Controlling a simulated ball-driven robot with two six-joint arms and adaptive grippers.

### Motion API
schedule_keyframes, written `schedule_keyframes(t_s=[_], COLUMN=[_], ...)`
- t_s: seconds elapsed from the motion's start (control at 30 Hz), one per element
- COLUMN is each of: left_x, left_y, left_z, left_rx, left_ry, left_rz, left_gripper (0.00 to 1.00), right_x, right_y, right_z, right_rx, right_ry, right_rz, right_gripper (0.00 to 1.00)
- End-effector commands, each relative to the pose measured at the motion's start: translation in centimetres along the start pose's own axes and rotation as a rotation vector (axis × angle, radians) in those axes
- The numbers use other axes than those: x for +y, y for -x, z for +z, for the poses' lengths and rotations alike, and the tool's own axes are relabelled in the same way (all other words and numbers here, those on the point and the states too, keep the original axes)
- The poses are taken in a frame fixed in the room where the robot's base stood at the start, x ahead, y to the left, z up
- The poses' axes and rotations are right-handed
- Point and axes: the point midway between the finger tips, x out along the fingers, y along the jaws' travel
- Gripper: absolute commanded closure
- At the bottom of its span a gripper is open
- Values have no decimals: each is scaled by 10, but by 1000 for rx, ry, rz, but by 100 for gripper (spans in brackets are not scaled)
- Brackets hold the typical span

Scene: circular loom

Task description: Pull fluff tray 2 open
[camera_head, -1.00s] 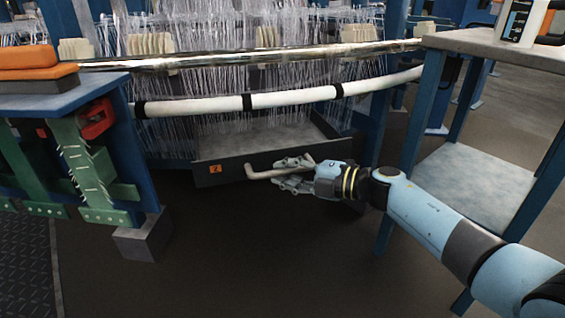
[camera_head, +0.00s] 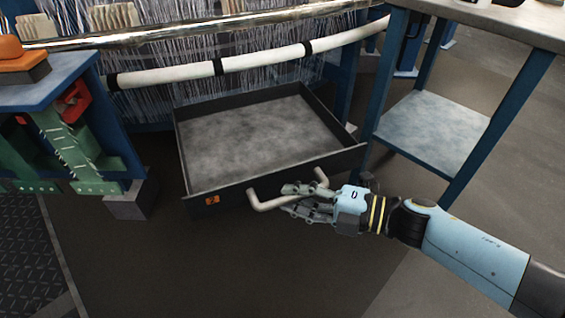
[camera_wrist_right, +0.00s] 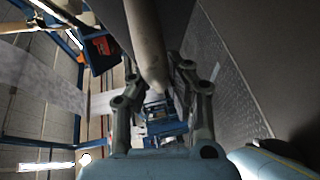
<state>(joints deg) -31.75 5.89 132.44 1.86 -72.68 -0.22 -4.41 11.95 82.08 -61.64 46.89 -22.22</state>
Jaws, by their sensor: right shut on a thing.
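Fluff tray 2 (camera_head: 188,176) is a dark, shallow drawer below the loom, marked with an orange label (camera_head: 212,200). It stands well out from under the white rail, and grey fluff (camera_head: 255,140) covers its floor. A pale bar handle (camera_head: 268,203) is on its front. My right gripper (camera_head: 292,200) is shut on this handle. In the right wrist view the handle (camera_wrist_right: 145,45) passes between the fingers of the gripper (camera_wrist_right: 160,95). My left gripper is not in view.
A blue-legged table with a lower shelf (camera_head: 432,130) stands close to the tray's right side. A blue bench (camera_head: 50,90) with green brackets and a grey foot block (camera_head: 131,200) is on the left. The dark floor in front is clear.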

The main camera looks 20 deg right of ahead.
Motion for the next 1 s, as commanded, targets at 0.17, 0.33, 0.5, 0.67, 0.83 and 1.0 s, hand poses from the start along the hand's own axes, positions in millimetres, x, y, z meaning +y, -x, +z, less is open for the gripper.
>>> schedule_keyframes(t_s=[0.17, 0.33, 0.5, 0.67, 0.83, 1.0], left_x=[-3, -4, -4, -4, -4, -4], left_y=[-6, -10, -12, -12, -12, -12], left_z=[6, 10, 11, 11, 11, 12], left_rx=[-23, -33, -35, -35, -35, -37], left_ry=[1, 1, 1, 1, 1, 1], left_rz=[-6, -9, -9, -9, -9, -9], left_gripper=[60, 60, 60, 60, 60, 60], right_x=[-1, -4, -5, -6, -6, -7], right_y=[18, 26, 28, 29, 29, 29], right_z=[-19, -27, -29, -30, -30, -30], right_rx=[2, 1, 3, 5, 5, 3], right_ry=[-1, -2, -1, -3, -3, -1], right_rz=[7, 9, 8, 8, 5, 4], right_gripper=[100, 100, 100, 100, 75, 62])
